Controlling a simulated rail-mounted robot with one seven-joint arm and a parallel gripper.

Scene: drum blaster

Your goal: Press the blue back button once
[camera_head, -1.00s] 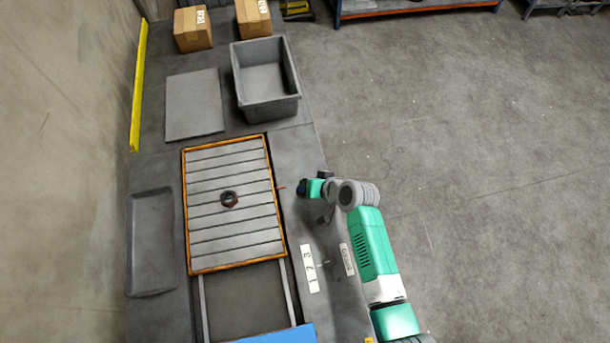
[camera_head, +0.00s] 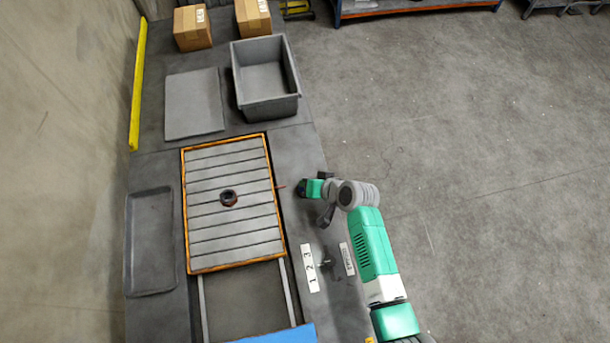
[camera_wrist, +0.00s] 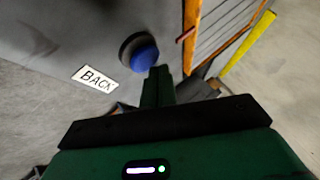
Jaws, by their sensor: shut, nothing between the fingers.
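The blue back button (camera_wrist: 144,56) is a rounded dome in a dark round ring, in the wrist view. The white "BACK" label (camera_wrist: 95,79) is to its left. My gripper (camera_wrist: 160,71) is shut and empty, with its fingertips close beside the button's lower right edge in the picture. I cannot tell whether they touch it. In the head view my wrist (camera_head: 322,188) is over the table's right edge, and the button cannot be made out clearly there.
A slatted panel with an orange frame (camera_head: 204,262) lies left of my wrist, with a dark ring (camera_head: 229,198) on it. A thin reddish rod (camera_wrist: 186,35) sticks out from its side. A "1 2 3" label strip (camera_head: 310,268) lies nearer. A grey bin (camera_head: 268,108) stands farther back.

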